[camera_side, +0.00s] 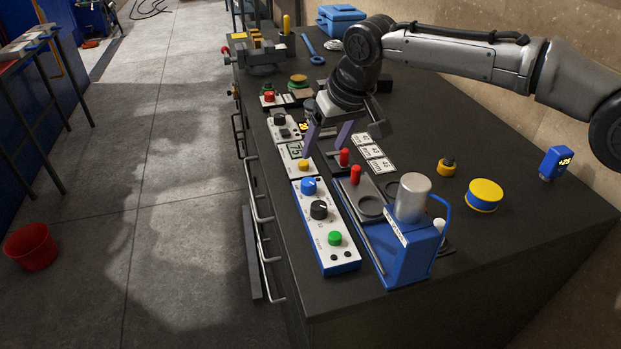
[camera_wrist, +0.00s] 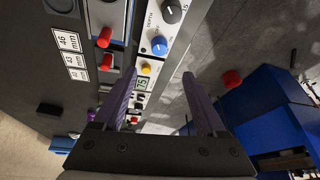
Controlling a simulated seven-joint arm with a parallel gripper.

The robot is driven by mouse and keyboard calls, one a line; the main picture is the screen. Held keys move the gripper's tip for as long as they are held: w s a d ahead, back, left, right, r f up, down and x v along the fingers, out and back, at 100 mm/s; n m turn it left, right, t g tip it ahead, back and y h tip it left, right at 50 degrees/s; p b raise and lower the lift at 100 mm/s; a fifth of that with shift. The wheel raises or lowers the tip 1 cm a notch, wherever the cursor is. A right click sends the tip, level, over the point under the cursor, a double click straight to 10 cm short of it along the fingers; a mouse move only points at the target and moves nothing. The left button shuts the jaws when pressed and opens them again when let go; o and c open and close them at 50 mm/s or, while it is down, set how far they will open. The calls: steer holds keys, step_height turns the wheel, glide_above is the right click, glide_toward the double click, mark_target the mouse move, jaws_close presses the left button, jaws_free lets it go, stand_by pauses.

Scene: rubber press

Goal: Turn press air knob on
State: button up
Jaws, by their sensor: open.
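A white control panel with blue sides (camera_side: 318,226) lies along the table's left edge. It carries a blue knob (camera_side: 308,186), a black knob (camera_side: 319,210) with a white pointer line, and a green button (camera_side: 335,238). I cannot tell from the labels which knob is the press air knob. In the wrist view the blue knob (camera_wrist: 158,46) and black knob (camera_wrist: 170,10) show ahead of the fingers. My gripper (camera_side: 328,138) is open and empty, above the table behind the blue knob and apart from it; both fingers show in the wrist view (camera_wrist: 160,80).
A display panel with a yellow button (camera_side: 303,165) adjoins the far end. Two red-handled levers (camera_side: 345,157) and the blue press with its silver cylinder (camera_side: 412,200) stand right of the knobs. A yellow-topped round tin (camera_side: 484,195) stands further right.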

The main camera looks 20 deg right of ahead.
mark_target(310, 182)
steer(key=x, duration=1.3)
steer(key=shift+d+f, duration=0.15)
jaws_close()
